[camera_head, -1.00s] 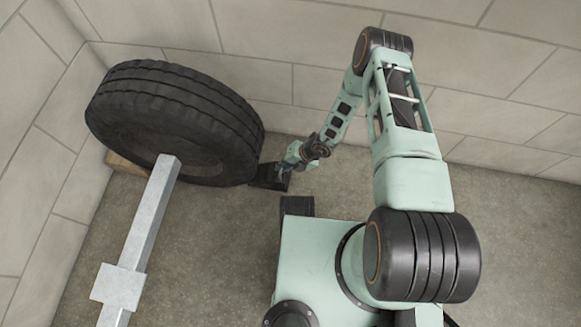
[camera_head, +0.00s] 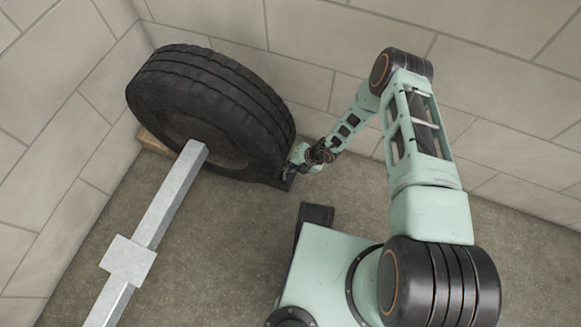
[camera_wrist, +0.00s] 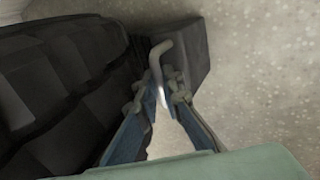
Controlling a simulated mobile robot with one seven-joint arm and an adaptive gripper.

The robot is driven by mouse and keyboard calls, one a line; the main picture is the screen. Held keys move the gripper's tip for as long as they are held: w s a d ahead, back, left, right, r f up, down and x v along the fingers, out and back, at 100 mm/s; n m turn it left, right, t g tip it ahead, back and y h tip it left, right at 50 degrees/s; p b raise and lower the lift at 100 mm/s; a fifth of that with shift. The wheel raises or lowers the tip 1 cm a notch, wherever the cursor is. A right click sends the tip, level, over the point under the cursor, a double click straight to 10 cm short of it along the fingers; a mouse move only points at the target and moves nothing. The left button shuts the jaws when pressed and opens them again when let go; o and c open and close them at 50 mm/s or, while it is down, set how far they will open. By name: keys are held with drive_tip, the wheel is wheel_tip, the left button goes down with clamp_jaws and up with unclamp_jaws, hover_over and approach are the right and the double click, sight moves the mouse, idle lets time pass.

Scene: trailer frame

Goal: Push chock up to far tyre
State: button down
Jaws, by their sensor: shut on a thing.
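The tyre (camera_head: 215,105) is a large black wheel standing near the wall corner; its tread also fills the left of the wrist view (camera_wrist: 55,80). The chock (camera_wrist: 190,45) is a dark grey block with a pale bent handle (camera_wrist: 160,62) on top. In the head view only a dark bit of the chock (camera_head: 284,182) shows, low at the tyre's right side. My gripper (camera_head: 296,162) is there above it. In the wrist view my gripper (camera_wrist: 158,92) is shut on the chock's handle. The chock lies right beside the tread; whether they touch is unclear.
A grey metal axle beam (camera_head: 165,210) runs from the tyre toward the lower left, with a square plate (camera_head: 128,258). A wooden block (camera_head: 152,141) lies at the tyre's left. Tiled walls (camera_head: 330,35) stand behind and left. The floor (camera_head: 225,240) is clear.

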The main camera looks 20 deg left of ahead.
drive_tip(key=shift+a, duration=0.7)
drive_tip(key=c, duration=2)
unclamp_jaws()
drive_tip(key=shift+w+a, duration=0.1)
drive_tip(key=shift+a, duration=0.1)
drive_tip(key=shift+d, duration=0.1)
drive_tip(key=shift+r, duration=0.1)
drive_tip(key=shift+d+f+v, duration=0.1)
drive_tip(key=shift+d+v, duration=0.1)
drive_tip(key=shift+v, duration=1.8)
drive_tip(key=shift+d+f+v, duration=0.1)
drive_tip(key=shift+d+v, duration=0.1)
drive_tip(key=shift+v, duration=1.8)
